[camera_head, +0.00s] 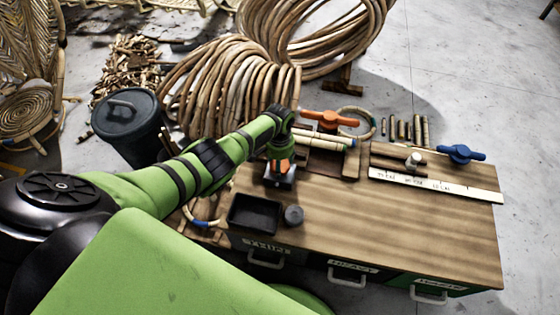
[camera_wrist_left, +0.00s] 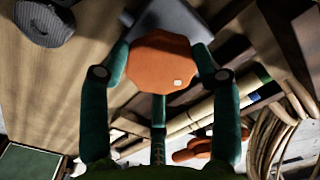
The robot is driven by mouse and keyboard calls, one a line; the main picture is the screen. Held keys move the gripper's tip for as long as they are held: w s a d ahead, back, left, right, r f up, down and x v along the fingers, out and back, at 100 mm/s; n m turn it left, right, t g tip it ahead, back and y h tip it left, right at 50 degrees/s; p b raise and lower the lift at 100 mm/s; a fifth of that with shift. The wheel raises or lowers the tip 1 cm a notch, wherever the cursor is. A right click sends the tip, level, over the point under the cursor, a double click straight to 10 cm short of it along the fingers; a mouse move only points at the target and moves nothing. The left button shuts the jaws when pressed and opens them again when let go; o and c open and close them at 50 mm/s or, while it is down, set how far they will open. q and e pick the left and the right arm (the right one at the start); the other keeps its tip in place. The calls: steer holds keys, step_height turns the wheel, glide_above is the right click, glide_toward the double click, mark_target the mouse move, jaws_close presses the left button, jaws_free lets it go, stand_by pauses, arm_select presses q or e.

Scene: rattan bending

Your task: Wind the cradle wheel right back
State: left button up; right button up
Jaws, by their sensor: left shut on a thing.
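An orange wheel (camera_head: 279,167) with a grey block (camera_head: 281,181) under it sits at the left part of the wooden bench. My left gripper (camera_head: 280,158) reaches down over this wheel. In the left wrist view the wheel (camera_wrist_left: 163,68) has a faceted rim and a small white mark, and the green fingers of my left gripper (camera_wrist_left: 160,75) are shut around it. Part of the grey block (camera_wrist_left: 178,18) shows behind it. My right gripper is in neither view.
A wooden bench (camera_head: 400,230) carries a black tray (camera_head: 255,213), a grey round piece (camera_head: 294,215), a marked white scale (camera_head: 435,185), a blue handle (camera_head: 460,153) and an orange handle (camera_head: 328,118). Rattan coils (camera_head: 232,88) and a dark bin (camera_head: 128,120) stand beyond.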

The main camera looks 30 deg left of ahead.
arm_select(q)
steer(key=shift+s+a+f, duration=0.25)
steer(key=shift+s+a, duration=0.1)
steer(key=shift+s, duration=0.1)
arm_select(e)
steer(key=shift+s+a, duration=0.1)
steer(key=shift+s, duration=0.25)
arm_select(q)
steer(key=o, duration=1.1)
steer(key=shift+r, duration=0.1)
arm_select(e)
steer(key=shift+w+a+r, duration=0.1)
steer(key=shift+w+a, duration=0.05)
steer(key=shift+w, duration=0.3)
arm_select(q)
steer(key=shift+w+d+r, duration=0.1)
steer(key=shift+w+d, duration=0.05)
